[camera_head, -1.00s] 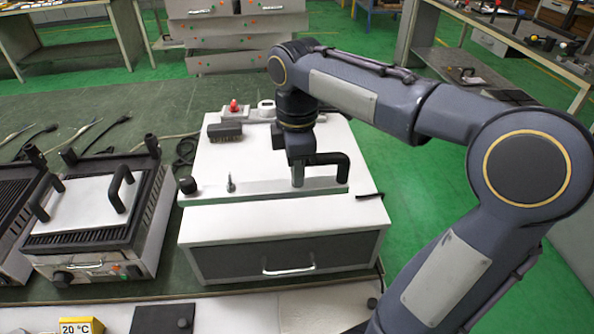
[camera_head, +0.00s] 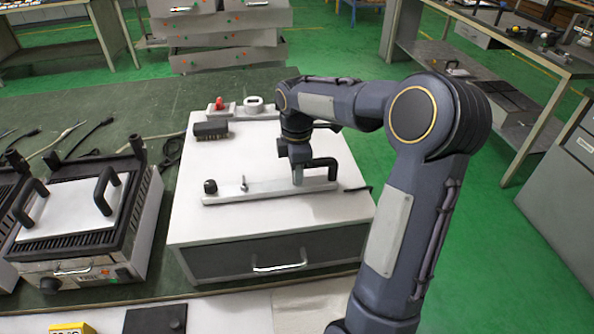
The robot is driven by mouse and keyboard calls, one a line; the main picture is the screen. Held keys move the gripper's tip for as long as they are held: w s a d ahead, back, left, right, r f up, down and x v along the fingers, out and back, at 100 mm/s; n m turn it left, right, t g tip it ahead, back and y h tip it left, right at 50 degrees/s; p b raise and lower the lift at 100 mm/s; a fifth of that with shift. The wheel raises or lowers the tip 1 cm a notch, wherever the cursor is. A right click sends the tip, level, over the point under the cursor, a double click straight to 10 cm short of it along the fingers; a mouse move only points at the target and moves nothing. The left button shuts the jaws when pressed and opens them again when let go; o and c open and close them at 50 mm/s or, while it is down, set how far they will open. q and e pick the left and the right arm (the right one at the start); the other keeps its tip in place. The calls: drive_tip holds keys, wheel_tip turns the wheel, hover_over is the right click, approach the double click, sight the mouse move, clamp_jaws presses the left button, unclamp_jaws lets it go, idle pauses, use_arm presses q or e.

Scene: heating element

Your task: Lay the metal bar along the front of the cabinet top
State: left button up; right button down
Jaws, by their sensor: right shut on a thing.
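The metal bar (camera_head: 270,187) is a long, flat light-grey strip across the white cabinet top (camera_head: 290,222). A black knob (camera_head: 210,187) is at its left end, a small metal peg (camera_head: 243,182) nearby, and a black bent handle (camera_head: 325,164) at its right end. It looks level, roughly parallel to the cabinet's front edge, with a white strip of top in front. I cannot tell whether it touches the top. My right gripper (camera_head: 298,180) points down, shut on the bar right of its middle; its fingertips are hard to make out. My left gripper is not in view.
A black block (camera_head: 210,129) and a small box with a red button (camera_head: 219,107) sit at the back of the cabinet top. A contact grill (camera_head: 75,215) stands to the left. A drawer handle (camera_head: 279,265) is on the cabinet front. Cables lie behind the grill.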

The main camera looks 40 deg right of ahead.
drive_tip(key=shift+f, duration=0.15)
drive_tip(key=c, duration=1.2)
unclamp_jaws()
drive_tip(key=shift+c, duration=0.2)
